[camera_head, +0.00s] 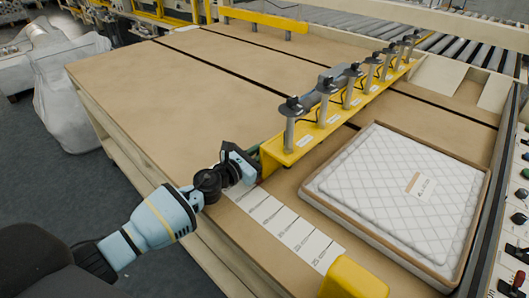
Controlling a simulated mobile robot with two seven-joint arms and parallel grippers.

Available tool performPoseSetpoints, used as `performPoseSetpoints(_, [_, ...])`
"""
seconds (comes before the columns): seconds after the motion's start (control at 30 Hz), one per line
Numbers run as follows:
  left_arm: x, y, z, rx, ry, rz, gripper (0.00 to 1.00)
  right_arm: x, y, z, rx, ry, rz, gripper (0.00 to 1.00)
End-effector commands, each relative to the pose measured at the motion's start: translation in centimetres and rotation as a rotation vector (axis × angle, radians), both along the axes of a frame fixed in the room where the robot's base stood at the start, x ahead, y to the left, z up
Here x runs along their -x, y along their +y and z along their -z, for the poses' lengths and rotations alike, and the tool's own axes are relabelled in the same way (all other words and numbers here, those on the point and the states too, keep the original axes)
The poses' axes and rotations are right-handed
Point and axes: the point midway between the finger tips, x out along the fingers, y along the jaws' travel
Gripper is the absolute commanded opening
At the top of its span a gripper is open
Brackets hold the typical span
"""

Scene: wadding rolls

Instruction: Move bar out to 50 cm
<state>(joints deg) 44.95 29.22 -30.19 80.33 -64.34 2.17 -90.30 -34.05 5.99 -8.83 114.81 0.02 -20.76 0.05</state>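The yellow bar (290,152) lies diagonally across the brown table, with several upright grey posts with dark knobs along it. Its near end is beside a row of white labelled plates (285,226) on the table's near edge; the print on them is too small to read. My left gripper (243,160) is at the bar's near end, very close to it or touching. I cannot tell whether its fingers are closed on the end, where a small dark green part shows. My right gripper is not in view.
A white quilted pad (395,190) lies in a shallow brown tray right of the bar. A yellow block (352,279) sits at the near edge. A control panel (515,215) is at far right. The table (170,95) left of the bar is clear.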

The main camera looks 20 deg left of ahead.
Motion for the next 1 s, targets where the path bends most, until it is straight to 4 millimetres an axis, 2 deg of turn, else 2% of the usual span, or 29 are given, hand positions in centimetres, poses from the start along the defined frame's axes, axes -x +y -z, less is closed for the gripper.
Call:
performPoseSetpoints(0.07, [0.0,0.1,-0.1,-0.004,-0.002,0.000,0.00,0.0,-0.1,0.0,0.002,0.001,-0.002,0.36])
performPoseSetpoints(0.1, [-0.1,0.1,-0.1,-0.004,-0.002,0.000,0.19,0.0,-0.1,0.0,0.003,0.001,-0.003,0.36])
performPoseSetpoints(0.13, [-0.1,0.1,-0.1,-0.004,-0.002,0.000,0.23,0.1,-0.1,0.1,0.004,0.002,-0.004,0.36])
performPoseSetpoints(0.4, [0.0,0.2,-0.1,-0.003,-0.002,-0.003,0.23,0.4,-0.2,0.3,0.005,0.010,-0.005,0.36])
performPoseSetpoints(0.53, [0.6,0.5,0.0,-0.003,-0.001,-0.004,0.23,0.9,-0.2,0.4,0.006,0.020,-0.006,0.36])
performPoseSetpoints(1.0, [6.4,2.9,0.1,-0.003,0.001,-0.001,0.23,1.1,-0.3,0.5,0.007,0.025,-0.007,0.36])
